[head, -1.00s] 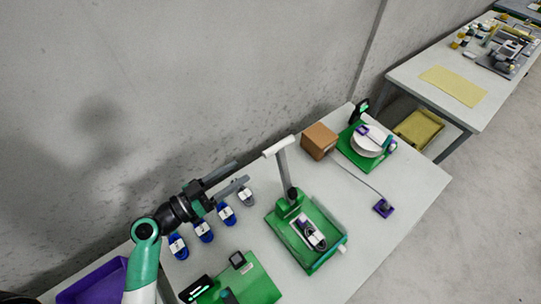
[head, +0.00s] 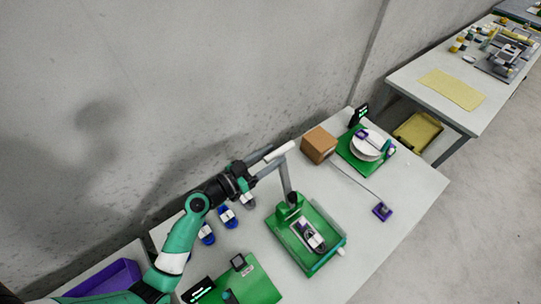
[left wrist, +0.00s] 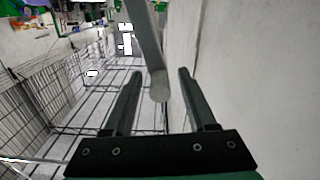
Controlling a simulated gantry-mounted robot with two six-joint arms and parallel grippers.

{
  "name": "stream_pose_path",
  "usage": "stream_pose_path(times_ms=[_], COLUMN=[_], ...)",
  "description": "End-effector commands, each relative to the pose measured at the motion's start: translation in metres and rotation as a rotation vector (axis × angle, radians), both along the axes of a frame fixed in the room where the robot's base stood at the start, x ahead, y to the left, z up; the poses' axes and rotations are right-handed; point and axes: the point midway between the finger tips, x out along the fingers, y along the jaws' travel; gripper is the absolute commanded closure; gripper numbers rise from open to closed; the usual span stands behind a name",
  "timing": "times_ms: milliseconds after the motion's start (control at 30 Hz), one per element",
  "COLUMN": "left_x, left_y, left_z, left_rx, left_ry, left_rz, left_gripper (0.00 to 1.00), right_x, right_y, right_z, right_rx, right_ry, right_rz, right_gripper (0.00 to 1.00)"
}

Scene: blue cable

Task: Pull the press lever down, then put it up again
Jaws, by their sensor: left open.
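The press lever is a grey arm topped by a white crossbar handle (head: 280,152), raised above the green press (head: 306,236). A dark and light part (head: 310,236) lies in the press tray. My left gripper (head: 274,160) is at the handle's near-left end in the head view. In the left wrist view, the round end of the handle (left wrist: 159,85) shows between the two spread fingers of my left gripper (left wrist: 160,78). The fingers are apart and do not appear to grip it. My right gripper is out of view.
A cardboard box (head: 319,145) and a green stand with a white spool (head: 366,146) are behind the press. Blue-and-white parts (head: 226,216) lie left of it. A green base (head: 245,284) and a purple bin (head: 108,280) are nearer. The table's right side is mostly clear.

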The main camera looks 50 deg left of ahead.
Motion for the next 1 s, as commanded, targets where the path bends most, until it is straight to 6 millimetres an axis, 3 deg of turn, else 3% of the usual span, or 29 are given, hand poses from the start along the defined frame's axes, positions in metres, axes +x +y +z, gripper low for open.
stream_pose_path(times_ms=[33, 333, 1000], left_x=[-0.0002, -0.0004, -0.0006], left_y=[0.0000, 0.0003, 0.0012], left_z=[0.0000, -0.0001, -0.0005], left_rx=[0.000, 0.000, 0.001], left_ry=[0.000, 0.000, 0.000], left_rz=[0.000, 0.001, 0.004], left_gripper=[0.45, 0.99, 1.00], right_x=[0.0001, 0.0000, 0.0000], right_y=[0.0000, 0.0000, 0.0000], right_z=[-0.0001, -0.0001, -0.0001], right_rx=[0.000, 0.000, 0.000], right_ry=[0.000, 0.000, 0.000], right_rz=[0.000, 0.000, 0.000], right_gripper=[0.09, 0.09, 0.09])
